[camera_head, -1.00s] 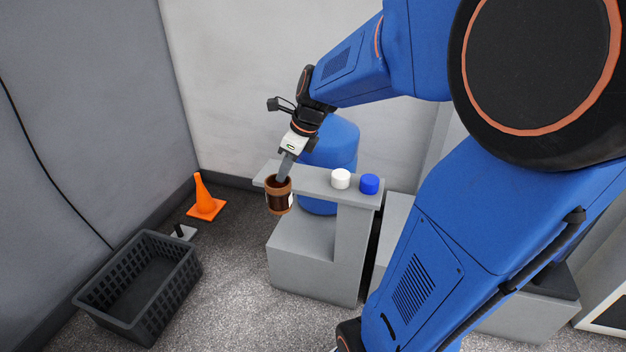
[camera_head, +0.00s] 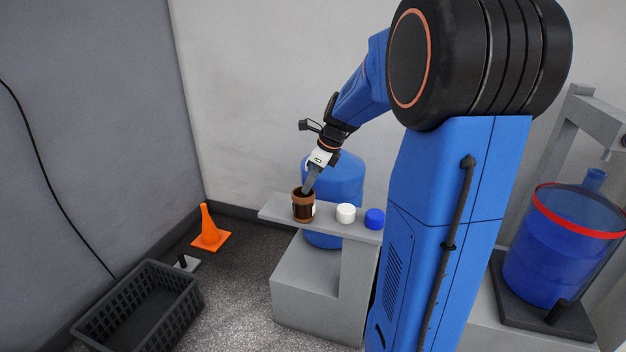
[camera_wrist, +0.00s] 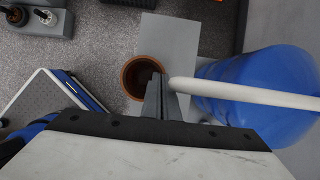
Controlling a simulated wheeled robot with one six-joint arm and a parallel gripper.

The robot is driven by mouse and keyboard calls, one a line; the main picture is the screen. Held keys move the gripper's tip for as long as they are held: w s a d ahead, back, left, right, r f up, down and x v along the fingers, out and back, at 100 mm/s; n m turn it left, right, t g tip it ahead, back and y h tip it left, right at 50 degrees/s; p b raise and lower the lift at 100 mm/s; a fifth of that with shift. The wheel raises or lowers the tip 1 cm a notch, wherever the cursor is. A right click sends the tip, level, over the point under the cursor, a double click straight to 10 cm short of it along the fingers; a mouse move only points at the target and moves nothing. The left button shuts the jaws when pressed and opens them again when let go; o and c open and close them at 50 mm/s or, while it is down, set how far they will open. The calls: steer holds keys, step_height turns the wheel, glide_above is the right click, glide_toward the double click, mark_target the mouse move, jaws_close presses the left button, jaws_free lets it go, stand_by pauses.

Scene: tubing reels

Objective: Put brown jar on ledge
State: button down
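The brown jar (camera_head: 303,207) is upright with a pale label, over the front left part of the grey ledge (camera_head: 272,212). Its base looks at or just above the ledge top; I cannot tell if it touches. My gripper (camera_head: 309,184) tilts down to the jar, its fingers at the rim. In the wrist view the jar (camera_wrist: 127,77) shows its open round mouth from above, and my gripper's fingers (camera_wrist: 157,98) lie together across its right rim, apparently gripping the wall. The fingertips are partly hidden.
A white lid-like cylinder (camera_head: 346,213) and a blue one (camera_head: 374,219) stand on the ledge, right of the jar. A blue barrel (camera_head: 345,178) is close behind. An orange cone (camera_head: 209,230) and black basket (camera_head: 140,305) stand on the floor at left.

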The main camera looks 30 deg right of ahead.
steer(key=w+d, duration=0.2)
steer(key=d, duration=0.1)
steer(key=shift+w+f, duration=0.1)
steer(key=shift+w, duration=0.15)
steer(key=shift+f, duration=0.15)
steer(key=c, duration=2.1)
jaws_free()
steer(key=v, duration=1.2)
steer(key=s+a+n+h, duration=0.1)
steer(key=s+a+n, duration=0.6)
steer(key=a, duration=0.2)
steer(key=s+a+f+n, duration=0.3)
steer(key=s+a+n, duration=0.1)
steer(key=s+n, duration=0.3)
steer(key=s+a+f+n+t+h, duration=0.1)
steer(key=s+a+f+n, duration=0.2)
steer(key=s+n, duration=0.4)
steer(key=s+a+f+n, duration=0.3)
steer(key=s+a+n, duration=0.2)
steer(key=s+n, duration=0.2)
steer(key=shift+s+f+h, duration=0.1)
steer(key=shift+f+h, duration=0.2)
steer(key=shift+h, duration=0.1)
